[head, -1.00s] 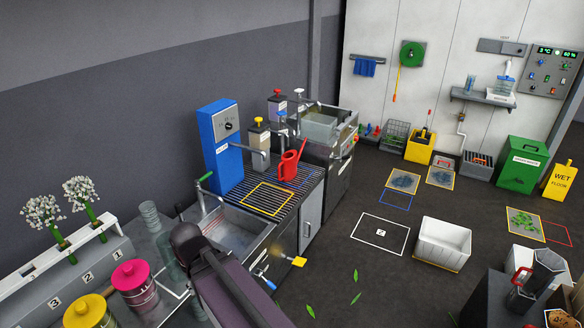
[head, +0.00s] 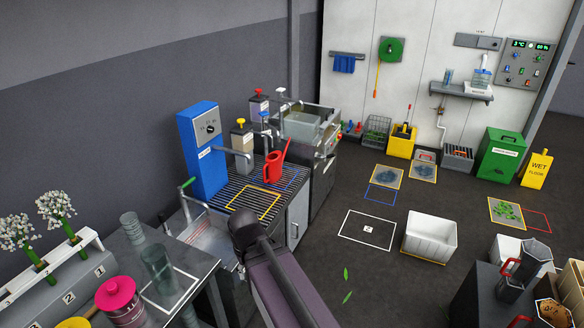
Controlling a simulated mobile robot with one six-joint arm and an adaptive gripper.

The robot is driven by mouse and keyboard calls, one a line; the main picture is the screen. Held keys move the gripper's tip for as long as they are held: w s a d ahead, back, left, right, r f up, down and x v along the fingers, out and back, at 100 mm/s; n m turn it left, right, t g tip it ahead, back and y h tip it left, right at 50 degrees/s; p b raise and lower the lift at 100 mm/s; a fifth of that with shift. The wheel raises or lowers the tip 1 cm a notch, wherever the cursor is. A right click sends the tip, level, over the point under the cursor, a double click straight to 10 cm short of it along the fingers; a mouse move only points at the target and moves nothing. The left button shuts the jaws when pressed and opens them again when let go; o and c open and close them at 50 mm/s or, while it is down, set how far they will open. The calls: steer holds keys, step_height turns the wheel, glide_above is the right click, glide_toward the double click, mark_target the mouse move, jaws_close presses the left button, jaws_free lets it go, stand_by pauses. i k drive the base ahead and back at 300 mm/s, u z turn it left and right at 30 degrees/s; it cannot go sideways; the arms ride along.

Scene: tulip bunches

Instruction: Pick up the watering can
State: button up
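The red watering can (head: 273,168) stands upright on the slatted dark rack of the bench, right of the blue dispenser (head: 203,150). Its long spout points up and to the right, and its handle is on the left. A yellow outlined square (head: 255,200) lies on the rack in front of it. My dark arm rises from the bottom middle, and its visible upper end is in front of the sink, short of the can. My gripper is not visible.
A sink (head: 205,235) is left of my arm. A glass cylinder (head: 157,268) and a pink-lidded tin (head: 120,300) stand at lower left. Pump bottles (head: 242,148) stand behind the can.

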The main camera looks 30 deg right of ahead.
mark_target(278, 161)
steer(key=z, duration=1.2)
steer(key=i, duration=2.2)
steer(key=u, duration=0.85)
